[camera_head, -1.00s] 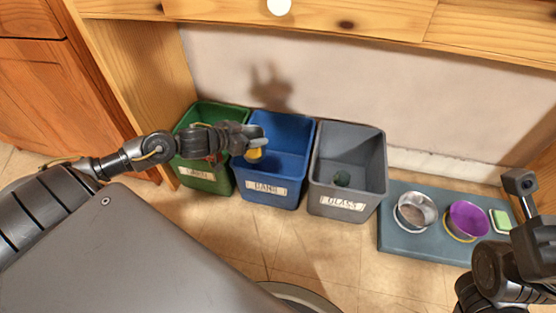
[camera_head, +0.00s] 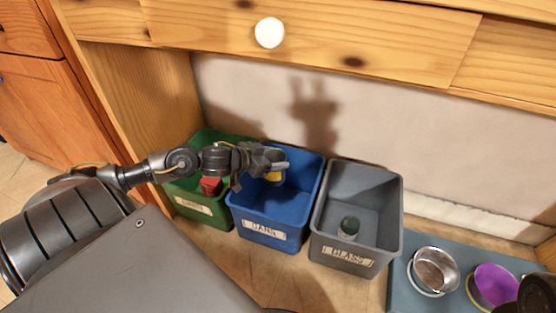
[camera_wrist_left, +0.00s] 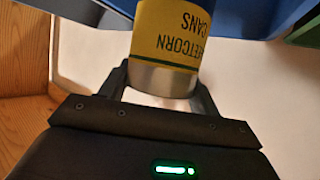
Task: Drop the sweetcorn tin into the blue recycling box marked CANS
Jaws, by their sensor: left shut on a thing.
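The sweetcorn tin (camera_wrist_left: 170,45), yellow with dark lettering and a bare metal end, is held between the fingers of my left gripper (camera_wrist_left: 160,88). In the head view a small yellow part of the tin (camera_head: 273,176) shows under the left gripper (camera_head: 277,162), which is shut on it. Both are over the blue box (camera_head: 267,213), whose label reads CANS, within its rim outline near the back left. How far the tin is above the box floor I cannot tell.
A green box (camera_head: 199,212) with a red item (camera_head: 210,186) inside stands left of the blue box. A grey GLASS box (camera_head: 345,253) with a jar-like item (camera_head: 349,228) stands right. A wooden drawer (camera_head: 350,45) overhangs behind. A blue-grey mat (camera_head: 403,292) holds bowls.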

